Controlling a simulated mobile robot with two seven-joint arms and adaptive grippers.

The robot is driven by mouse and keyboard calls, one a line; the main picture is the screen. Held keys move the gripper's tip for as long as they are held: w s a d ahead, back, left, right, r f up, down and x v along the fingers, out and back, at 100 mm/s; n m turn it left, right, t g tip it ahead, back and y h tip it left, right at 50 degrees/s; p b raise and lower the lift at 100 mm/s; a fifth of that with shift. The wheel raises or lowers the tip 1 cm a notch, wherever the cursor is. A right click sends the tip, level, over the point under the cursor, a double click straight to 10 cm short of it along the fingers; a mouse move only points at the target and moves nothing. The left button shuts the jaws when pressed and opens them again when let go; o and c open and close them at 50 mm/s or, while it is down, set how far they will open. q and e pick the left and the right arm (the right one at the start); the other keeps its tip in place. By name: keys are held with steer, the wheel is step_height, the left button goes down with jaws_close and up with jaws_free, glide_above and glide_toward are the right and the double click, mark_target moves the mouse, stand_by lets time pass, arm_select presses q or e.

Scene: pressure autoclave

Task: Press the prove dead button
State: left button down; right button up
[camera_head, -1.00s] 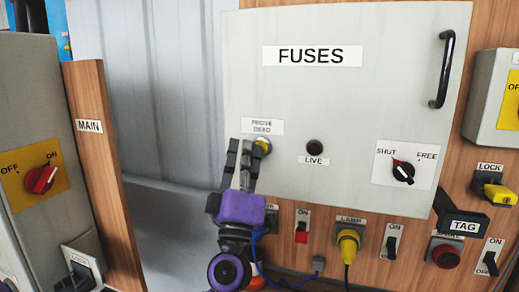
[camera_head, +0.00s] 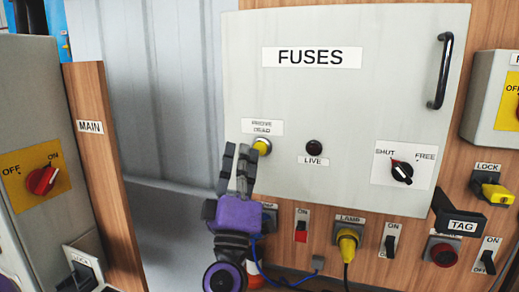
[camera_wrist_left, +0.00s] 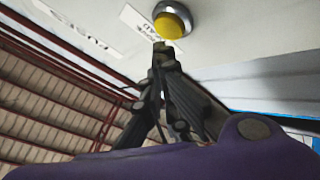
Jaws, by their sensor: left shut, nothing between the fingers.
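The yellow prove dead button (camera_head: 262,146) sits in a round metal collar on the grey fuses panel, under the label PROVE DEAD (camera_head: 262,127). My left gripper (camera_head: 240,150) is shut and empty, its fingers pointing up just left of the button and slightly below it in the head view. In the left wrist view the button (camera_wrist_left: 172,22) stands just beyond the fingertips (camera_wrist_left: 163,48), with a small gap showing between them. Whether the button is pressed in cannot be told. My right gripper is not in view.
A dark LIVE lamp (camera_head: 314,147) is right of the button. The SHUT/FREE knob (camera_head: 402,171) and black door handle (camera_head: 441,70) are farther right. Switches (camera_head: 301,226) and a yellow plug (camera_head: 348,240) lie below the panel. The MAIN board (camera_head: 95,170) stands left.

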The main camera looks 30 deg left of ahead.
arm_select(q)
steer(key=s, duration=0.2)
steer(key=s+d, duration=0.1)
steer(key=s, duration=0.1)
steer(key=shift+s+p, duration=0.25)
steer(key=shift+p, duration=0.1)
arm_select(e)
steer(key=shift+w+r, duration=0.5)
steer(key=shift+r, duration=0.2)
